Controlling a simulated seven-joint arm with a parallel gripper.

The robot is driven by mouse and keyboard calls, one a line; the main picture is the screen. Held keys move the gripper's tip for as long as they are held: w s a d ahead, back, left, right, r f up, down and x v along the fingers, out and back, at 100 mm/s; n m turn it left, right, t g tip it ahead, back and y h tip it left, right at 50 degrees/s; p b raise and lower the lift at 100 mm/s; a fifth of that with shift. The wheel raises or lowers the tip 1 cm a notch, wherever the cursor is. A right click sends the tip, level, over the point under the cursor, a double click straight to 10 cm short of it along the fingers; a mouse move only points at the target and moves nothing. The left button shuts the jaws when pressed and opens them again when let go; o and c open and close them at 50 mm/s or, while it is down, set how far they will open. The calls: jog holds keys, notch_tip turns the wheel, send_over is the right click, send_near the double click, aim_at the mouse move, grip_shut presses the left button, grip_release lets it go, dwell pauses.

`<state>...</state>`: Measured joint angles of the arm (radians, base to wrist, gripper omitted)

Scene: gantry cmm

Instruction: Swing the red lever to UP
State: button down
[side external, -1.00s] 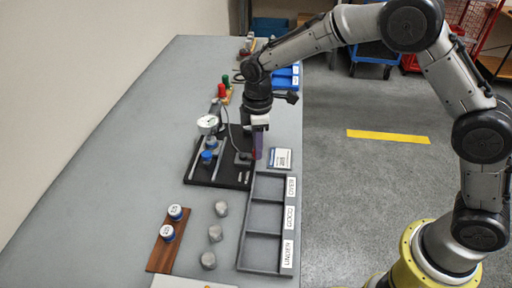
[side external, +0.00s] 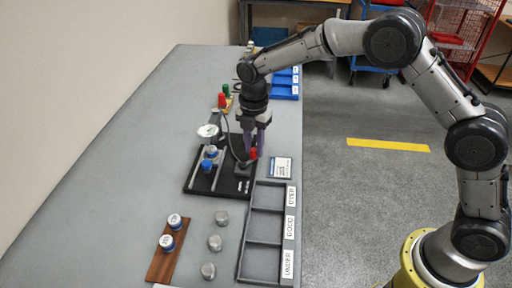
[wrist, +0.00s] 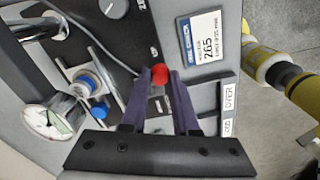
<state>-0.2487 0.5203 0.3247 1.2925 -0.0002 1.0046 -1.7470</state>
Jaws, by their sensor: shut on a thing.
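The red lever's round knob (side external: 253,153) stands at the right side of the black gauge fixture (side external: 200,187). In the wrist view the red knob (wrist: 161,74) shows between the tips of my gripper's purple fingers. My gripper (side external: 255,149) points down over the fixture's right edge and is shut on the lever at its knob; the wrist view shows the fingertips (wrist: 160,78) on either side of it. The lever's shaft is mostly hidden. Small white markings lie on the fixture near it, too small to read.
A dial gauge (side external: 208,131) and a blue-capped part (side external: 207,166) stand on the fixture, left of my gripper. A display card (side external: 280,167) lies to its right. A grey sorting tray (side external: 246,232) and several metal cylinders (side external: 215,242) lie in front.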

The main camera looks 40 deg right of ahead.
jog(key=shift+w+a+r+n, duration=0.1)
jog(key=shift+w+n, duration=0.2)
jog(key=shift+n, duration=0.45)
jog(key=shift+w+a+n, duration=0.1)
jog(key=shift+w+n, duration=0.15)
jog(key=shift+n, duration=0.5)
jog(key=c, duration=0.7)
grip_release()
notch_tip(320, 180, up, 14)
jog(key=shift+f, duration=0.15)
jog(key=shift+d, duration=0.15)
